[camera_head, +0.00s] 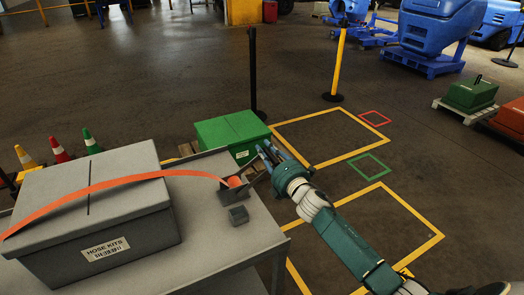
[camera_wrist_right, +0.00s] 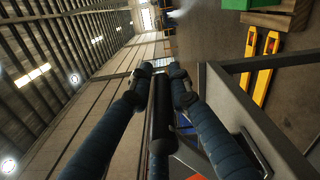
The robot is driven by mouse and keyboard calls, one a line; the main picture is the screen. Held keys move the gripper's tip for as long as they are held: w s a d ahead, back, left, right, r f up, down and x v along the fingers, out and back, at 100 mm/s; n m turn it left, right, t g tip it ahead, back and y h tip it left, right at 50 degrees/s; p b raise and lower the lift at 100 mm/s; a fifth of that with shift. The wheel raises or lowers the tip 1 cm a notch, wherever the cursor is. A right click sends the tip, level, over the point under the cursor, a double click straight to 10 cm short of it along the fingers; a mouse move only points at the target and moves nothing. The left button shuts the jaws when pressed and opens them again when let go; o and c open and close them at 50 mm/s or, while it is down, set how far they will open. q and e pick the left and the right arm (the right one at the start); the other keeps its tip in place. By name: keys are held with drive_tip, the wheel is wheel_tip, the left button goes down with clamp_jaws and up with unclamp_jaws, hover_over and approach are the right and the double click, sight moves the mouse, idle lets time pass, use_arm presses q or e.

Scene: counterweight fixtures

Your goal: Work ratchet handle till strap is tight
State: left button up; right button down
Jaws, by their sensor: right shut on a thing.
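A grey lidded box labelled HOSE KITS (camera_head: 110,230) sits on a grey cart top (camera_head: 225,238). A wide orange strap (camera_head: 110,184) runs over its lid to a small grey ratchet (camera_head: 236,193) at the cart's right side. The strap arches above the lid between its ends. My right gripper (camera_head: 266,152) is above and right of the ratchet, at the cart's edge. In the right wrist view its blue fingers are shut around a dark round handle (camera_wrist_right: 161,115). The handle's join to the ratchet is hidden. My left gripper is out of view.
A green box (camera_head: 225,132) stands behind the cart. A black post (camera_head: 253,75) and a yellow post (camera_head: 339,60) rise beyond it. Several cones stand at the left. Yellow-outlined floor areas at the right are empty.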

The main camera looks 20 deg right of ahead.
drive_tip(key=shift+d+f, duration=0.35)
drive_tip(key=shift+d, duration=0.05)
drive_tip(key=c, duration=1.7)
unclamp_jaws()
drive_tip(key=shift+f+m, duration=0.1)
drive_tip(key=shift+m, duration=0.2)
drive_tip(key=shift+s+a, duration=0.1)
drive_tip(key=shift+s, duration=0.15)
drive_tip(key=s, duration=1.1)
drive_tip(key=shift+s+d, duration=0.25)
drive_tip(key=shift+d, duration=0.05)
